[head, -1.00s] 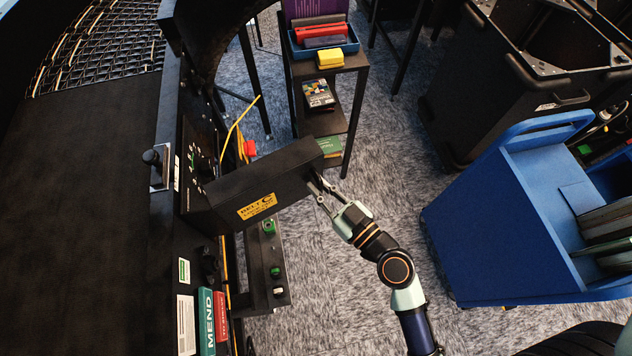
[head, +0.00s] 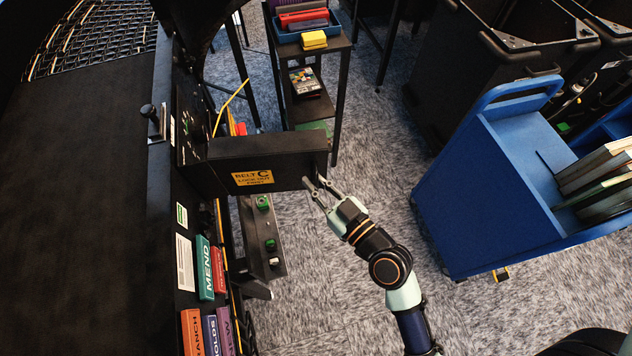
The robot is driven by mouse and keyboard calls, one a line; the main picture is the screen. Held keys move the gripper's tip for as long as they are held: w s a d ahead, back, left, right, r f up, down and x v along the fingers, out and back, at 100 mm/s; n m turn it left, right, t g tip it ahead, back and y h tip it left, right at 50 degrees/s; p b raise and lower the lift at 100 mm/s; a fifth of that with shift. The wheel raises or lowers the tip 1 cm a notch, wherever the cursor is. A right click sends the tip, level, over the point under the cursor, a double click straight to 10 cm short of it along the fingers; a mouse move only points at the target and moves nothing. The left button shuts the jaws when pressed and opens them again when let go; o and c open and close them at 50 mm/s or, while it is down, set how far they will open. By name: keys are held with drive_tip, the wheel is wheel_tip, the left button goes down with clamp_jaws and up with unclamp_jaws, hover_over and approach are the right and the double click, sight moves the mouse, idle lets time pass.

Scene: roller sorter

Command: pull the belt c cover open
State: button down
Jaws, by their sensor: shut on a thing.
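The belt c cover (head: 290,158) is a black box-like panel with a yellow "BELT C" lockout label (head: 253,178). It stands swung out from the side of the dark sorter, reaching right across the view. Its left end is at the machine's black control panel. My gripper (head: 316,186) is at the lower right corner of the cover, its two fingers pointing up and left. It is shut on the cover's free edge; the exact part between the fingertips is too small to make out.
A black shelf (head: 312,112) with trays and books stands behind the cover. A blue book cart (head: 490,190) stands to the right. A ledge with green buttons (head: 262,240) lies below the cover. Carpet (head: 330,300) is clear around my arm.

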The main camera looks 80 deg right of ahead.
drive_tip(key=shift+f, duration=0.15)
drive_tip(key=c, duration=1.2)
unclamp_jaws()
drive_tip(key=shift+s+a, duration=0.1)
drive_tip(key=v, duration=1.1)
drive_tip(key=shift+s+a, duration=0.25)
drive_tip(key=shift+a, duration=0.05)
